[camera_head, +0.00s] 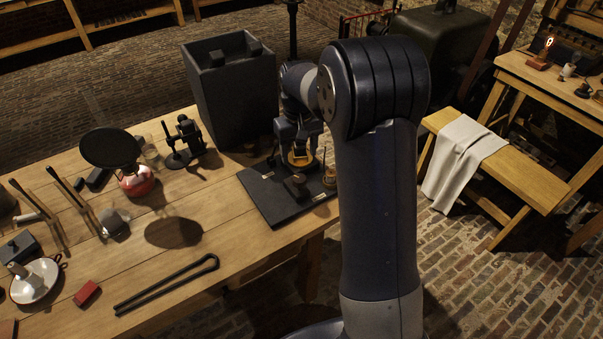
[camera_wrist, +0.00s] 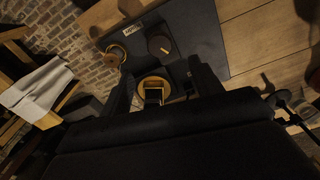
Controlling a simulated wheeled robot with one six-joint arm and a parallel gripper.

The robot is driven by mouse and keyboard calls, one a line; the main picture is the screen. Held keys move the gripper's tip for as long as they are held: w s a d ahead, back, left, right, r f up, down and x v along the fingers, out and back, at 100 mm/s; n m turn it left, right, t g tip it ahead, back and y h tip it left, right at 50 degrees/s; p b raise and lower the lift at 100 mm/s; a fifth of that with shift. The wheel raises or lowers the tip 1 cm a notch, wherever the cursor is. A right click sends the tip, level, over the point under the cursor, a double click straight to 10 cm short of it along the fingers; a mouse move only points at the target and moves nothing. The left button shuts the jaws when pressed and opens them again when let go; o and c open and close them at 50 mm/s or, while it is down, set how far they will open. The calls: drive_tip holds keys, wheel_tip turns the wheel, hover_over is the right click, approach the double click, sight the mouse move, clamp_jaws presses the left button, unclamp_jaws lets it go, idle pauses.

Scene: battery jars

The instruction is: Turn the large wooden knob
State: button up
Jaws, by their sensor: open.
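My gripper (camera_head: 299,150) is open above the dark board (camera_head: 262,195) at the table's right end. In the wrist view, the fingers of my gripper (camera_wrist: 160,74) stand on either side of a round amber-brown piece (camera_wrist: 142,86) with a dark block over its middle. This piece, which looks like the large wooden knob, also shows in the head view (camera_head: 300,159). I cannot tell whether the fingers touch it. A dark round knob (camera_wrist: 160,46) with a pale pointer and a smaller brass-coloured round fitting (camera_wrist: 115,54) are on the same board.
A tall dark box (camera_head: 235,95) stands behind the board. A black stand (camera_head: 184,143), a red-based burner with a black plate (camera_head: 110,148) and long black tongs (camera_head: 168,285) are on the table to the left. A bench with a cloth (camera_head: 462,155) stands at right.

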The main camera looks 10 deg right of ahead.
sight(300, 177)
wheel_tip(300, 177, down, 9)
drive_tip(key=shift+f+p, duration=0.2)
drive_tip(key=shift+p, duration=0.25)
drive_tip(key=c, duration=1)
drive_tip(key=m+b, duration=0.1)
drive_tip(key=m, duration=0.3)
drive_tip(key=shift+m+b, duration=0.3)
drive_tip(key=shift+b, duration=0.05)
drive_tip(key=shift+m+b, duration=0.45)
drive_tip(key=shift+m, duration=1.85)
